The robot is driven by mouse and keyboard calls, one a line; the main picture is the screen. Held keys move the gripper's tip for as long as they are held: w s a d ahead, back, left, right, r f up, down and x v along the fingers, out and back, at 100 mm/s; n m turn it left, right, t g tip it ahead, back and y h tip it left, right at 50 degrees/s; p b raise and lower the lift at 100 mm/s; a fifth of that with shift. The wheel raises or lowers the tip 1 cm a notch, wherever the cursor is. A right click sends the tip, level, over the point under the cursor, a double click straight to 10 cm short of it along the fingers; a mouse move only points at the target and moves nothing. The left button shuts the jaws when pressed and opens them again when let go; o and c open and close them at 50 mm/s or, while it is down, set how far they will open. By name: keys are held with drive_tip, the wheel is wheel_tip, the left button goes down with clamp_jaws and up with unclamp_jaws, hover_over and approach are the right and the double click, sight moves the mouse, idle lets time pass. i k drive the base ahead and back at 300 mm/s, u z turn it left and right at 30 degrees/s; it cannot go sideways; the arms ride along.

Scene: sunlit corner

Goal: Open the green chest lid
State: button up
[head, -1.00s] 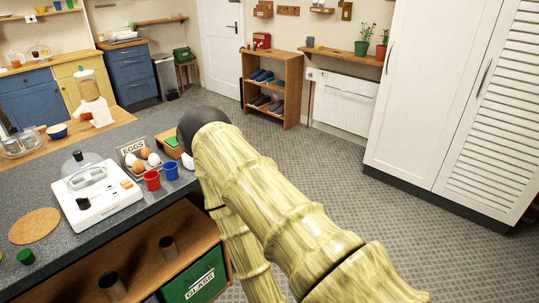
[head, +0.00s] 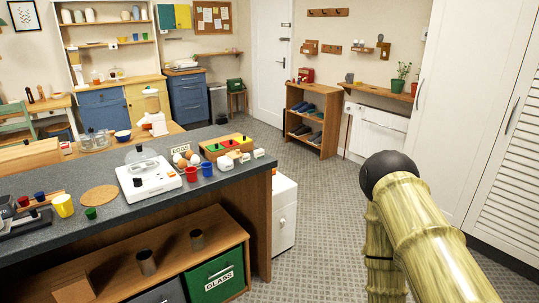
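A small dark green chest (head: 235,84) stands on a little wooden stool (head: 238,101) against the far wall, left of the white door. It is small in the head view and its lid looks shut. A green bin marked GLASS (head: 215,278) sits low in the counter's shelf, much nearer; it looks like an open-topped drawer or crate. My bamboo-patterned arm is at the right of the view, far from the chest. My gripper does not show.
A dark-topped counter (head: 60,222) with a white appliance (head: 150,177), cups and eggs fills the left front. A white cabinet (head: 284,213) stands at its end. A shoe rack (head: 313,120) is by the door (head: 270,60). Grey floor (head: 325,200) is clear between counter and wardrobe.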

sight(216, 147)
drive_tip(key=z, duration=0.1)
drive_tip(key=i, duration=1.5)
drive_tip(key=u, duration=0.35)
